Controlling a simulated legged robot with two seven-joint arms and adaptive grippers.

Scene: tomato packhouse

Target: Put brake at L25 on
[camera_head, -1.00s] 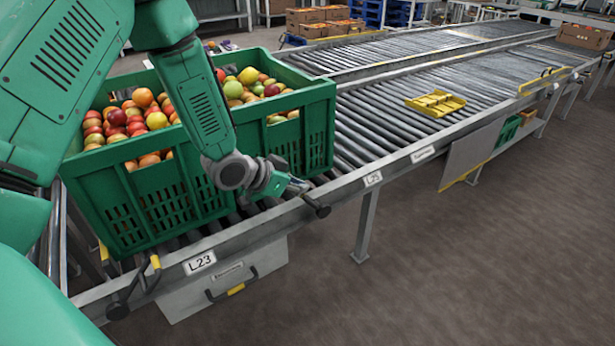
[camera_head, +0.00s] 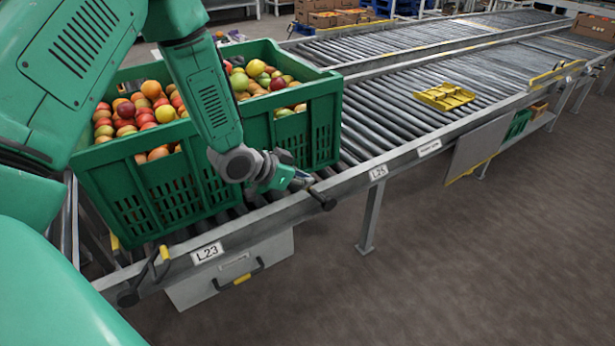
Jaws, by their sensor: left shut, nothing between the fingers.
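The brake lever (camera_head: 320,195) by the L25 label (camera_head: 378,172) is a short dark bar with a black knob, sticking out from the front rail of the roller conveyor. My left gripper (camera_head: 303,180) is shut and empty, with its tip at the inner end of this lever. I cannot tell whether it touches the lever. The gripper partly hides the lever's root. My right gripper is not in view.
A green crate (camera_head: 150,205) of tomatoes stands on the rollers right behind my left gripper. A yellow frame (camera_head: 444,96) lies farther along the rollers. Floor in front is clear.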

